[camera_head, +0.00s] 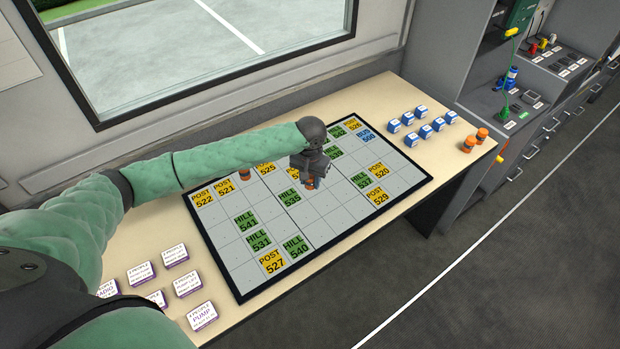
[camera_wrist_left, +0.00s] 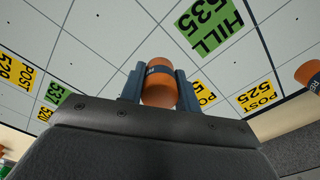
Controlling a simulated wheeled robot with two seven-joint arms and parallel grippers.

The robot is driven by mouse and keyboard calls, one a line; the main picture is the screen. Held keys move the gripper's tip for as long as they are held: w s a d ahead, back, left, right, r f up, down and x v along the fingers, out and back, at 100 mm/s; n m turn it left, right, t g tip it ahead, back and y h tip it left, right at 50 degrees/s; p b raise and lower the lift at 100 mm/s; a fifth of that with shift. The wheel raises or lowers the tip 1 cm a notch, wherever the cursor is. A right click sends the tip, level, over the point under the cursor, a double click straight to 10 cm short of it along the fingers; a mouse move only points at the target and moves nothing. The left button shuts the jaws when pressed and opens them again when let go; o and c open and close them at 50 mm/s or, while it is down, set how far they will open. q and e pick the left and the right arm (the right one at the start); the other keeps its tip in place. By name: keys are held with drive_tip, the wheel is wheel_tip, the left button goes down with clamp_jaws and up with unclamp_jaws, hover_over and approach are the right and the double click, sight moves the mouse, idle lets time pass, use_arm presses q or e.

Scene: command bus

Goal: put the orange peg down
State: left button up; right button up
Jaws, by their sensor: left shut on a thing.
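An orange peg with a dark band (camera_wrist_left: 163,88) sits between the fingers of my left gripper (camera_wrist_left: 160,88), which is shut on it. In the head view the left gripper (camera_head: 309,180) points down over the middle of the gridded board (camera_head: 225,251), near the green HILL 535 tile (camera_head: 291,198). The peg's lower end shows below the fingers; I cannot tell whether it touches the board. The HILL 535 tile also shows just past the peg in the left wrist view (camera_wrist_left: 209,27). My right gripper is not in view.
Another orange peg (camera_head: 244,174) stands near POST 521, partly behind my arm. Two orange pegs (camera_head: 469,144) stand at the table's right end, beside several blue-and-white blocks (camera_head: 424,131). White-and-purple blocks (camera_head: 186,284) lie front left. Many board cells are bare.

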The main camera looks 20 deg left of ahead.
use_arm(q)
drive_tip(key=o, duration=1)
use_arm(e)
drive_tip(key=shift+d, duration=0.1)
use_arm(q)
drive_tip(key=shift+r, duration=0.1)
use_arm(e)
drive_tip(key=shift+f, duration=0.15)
use_arm(q)
drive_tip(key=shift+r+b, duration=0.35)
wheel_tip(320, 180, up, 11)
drive_tip(key=b, duration=0.3)
drive_tip(key=shift+r, duration=0.15)
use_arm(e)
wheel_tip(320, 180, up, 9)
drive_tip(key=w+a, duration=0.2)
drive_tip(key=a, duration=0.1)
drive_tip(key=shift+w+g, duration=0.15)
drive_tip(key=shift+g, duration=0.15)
